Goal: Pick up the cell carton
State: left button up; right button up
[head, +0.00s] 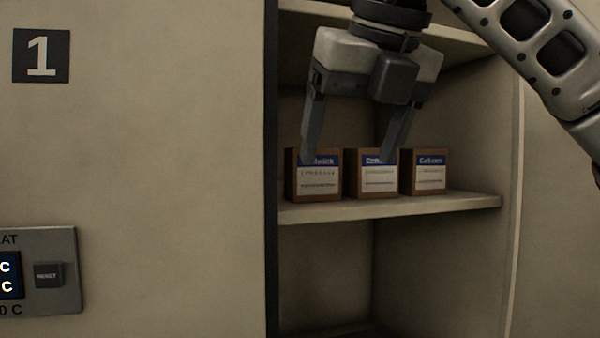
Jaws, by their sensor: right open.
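Three small brown cartons with blue-and-white labels stand in a row on a shelf: a left carton (314,186), a middle carton (376,184) and a right carton (429,176). The labels are small and partly covered, so I cannot tell for sure which is the cell carton. My right gripper (349,158) points down in front of the row, open, with nothing between its fingers. Its left finger overlaps the top of the left carton, and its right finger overlaps the top of the middle carton. I cannot tell whether they touch. My left gripper is not in view.
The shelf board (420,207) lies inside an open cabinet, with another shelf (445,42) above and an empty space below. A wall panel (160,150) marked 1 stands at the left, with a control box (62,300) and reset button.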

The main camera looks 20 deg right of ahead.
jog(key=p, duration=0.6)
send_near(310, 170)
jog(key=w+f, duration=0.2)
jog(key=w+d+f, duration=0.1)
jog(key=w+f, duration=0.1)
jog(key=shift+w, duration=0.3)
jog(key=shift+w+f, duration=0.15)
jog(key=shift+w, duration=0.05)
jog(key=shift+w+p, duration=0.3)
jog(key=shift+p, duration=0.15)
jog(key=b+x, duration=0.1)
jog(key=x, duration=0.4)
jog(key=shift+w, duration=0.2)
jog(key=shift+w+f, duration=0.1)
jog(key=shift+w, duration=0.1)
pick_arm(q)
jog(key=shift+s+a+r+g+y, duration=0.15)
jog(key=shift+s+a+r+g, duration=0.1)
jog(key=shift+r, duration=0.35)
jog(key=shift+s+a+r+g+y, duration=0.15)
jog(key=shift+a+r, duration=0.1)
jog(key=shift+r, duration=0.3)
pick_arm(e)
jog(key=c, duration=0.9)
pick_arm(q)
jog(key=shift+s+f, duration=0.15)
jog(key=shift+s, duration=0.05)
